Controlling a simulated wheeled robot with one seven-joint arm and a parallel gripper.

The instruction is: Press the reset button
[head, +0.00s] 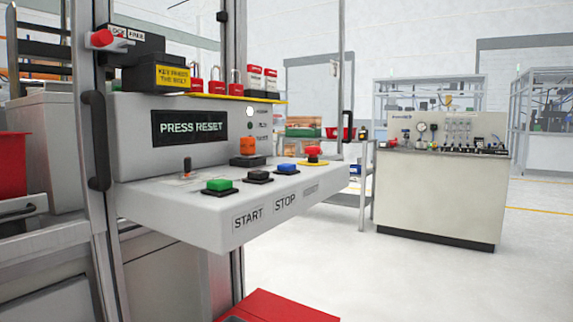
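A light grey control console (240,213) stands at the left middle, its sloped panel facing me. Its screen (189,126) reads PRESS RESET. On the panel are a green button (219,184) above the START label, a black button (258,175) above the STOP label and a blue button (287,167) to their right. A third label (311,188) below the blue button is too small to read. A red mushroom button (313,152) on a yellow base sits at the panel's right end. My gripper is not in view.
A metal frame post with a black handle (97,140) stands left of the console. A joystick (187,167) and an orange part (248,146) rise from the panel. Red padlocks line the shelf above. A red flat-topped object (270,306) is at the bottom edge. The floor to the right is clear.

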